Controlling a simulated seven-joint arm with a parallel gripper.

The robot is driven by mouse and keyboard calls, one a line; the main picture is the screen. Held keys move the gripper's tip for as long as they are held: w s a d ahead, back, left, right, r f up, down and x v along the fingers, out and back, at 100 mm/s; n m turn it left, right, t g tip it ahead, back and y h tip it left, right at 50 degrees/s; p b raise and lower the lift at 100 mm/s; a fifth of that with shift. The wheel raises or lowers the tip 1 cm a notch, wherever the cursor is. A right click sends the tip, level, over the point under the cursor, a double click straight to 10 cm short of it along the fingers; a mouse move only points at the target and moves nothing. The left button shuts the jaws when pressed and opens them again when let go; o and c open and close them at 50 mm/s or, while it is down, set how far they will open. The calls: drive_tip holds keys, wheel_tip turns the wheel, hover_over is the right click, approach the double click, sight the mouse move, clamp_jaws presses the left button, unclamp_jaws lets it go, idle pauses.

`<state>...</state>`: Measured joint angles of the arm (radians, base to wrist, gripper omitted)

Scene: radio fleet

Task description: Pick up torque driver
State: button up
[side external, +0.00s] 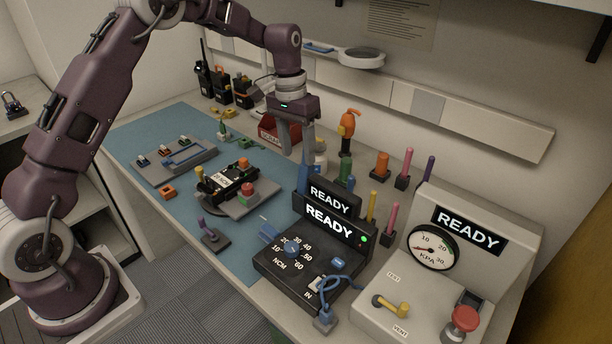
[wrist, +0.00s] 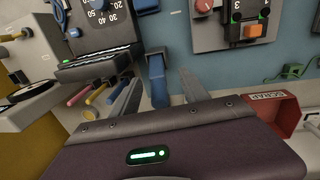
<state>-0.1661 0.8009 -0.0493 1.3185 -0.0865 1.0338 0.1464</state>
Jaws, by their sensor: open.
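The torque driver is not labelled, and I cannot tell for certain which tool it is. An upright blue tool (side external: 303,180) stands left of the black READY box; the blue part between my fingers in the wrist view (wrist: 157,72) appears to be the same one. My gripper (side external: 296,155) points down above the bench, open and empty. In the wrist view its fingers (wrist: 160,96) lie either side of the blue part; whether they touch it is unclear.
The black dial box (side external: 290,262) and grey gauge panel (side external: 385,305) stand at front right. Coloured pegs (side external: 372,205) stand close beside my gripper. A red scrap bin (side external: 268,130) is behind it. A radio on a fixture (side external: 232,183) lies left on the blue mat (side external: 135,140).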

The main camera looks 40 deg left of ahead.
sight(306, 173)
drive_tip(key=f, duration=0.2)
drive_tip(key=d+f, duration=0.1)
drive_tip(key=f, duration=0.1)
drive_tip(key=w+f, duration=0.1)
drive_tip(key=f, duration=0.2)
drive_tip(key=shift+d, duration=0.25)
drive_tip(key=shift+r, duration=0.1)
clamp_jaws()
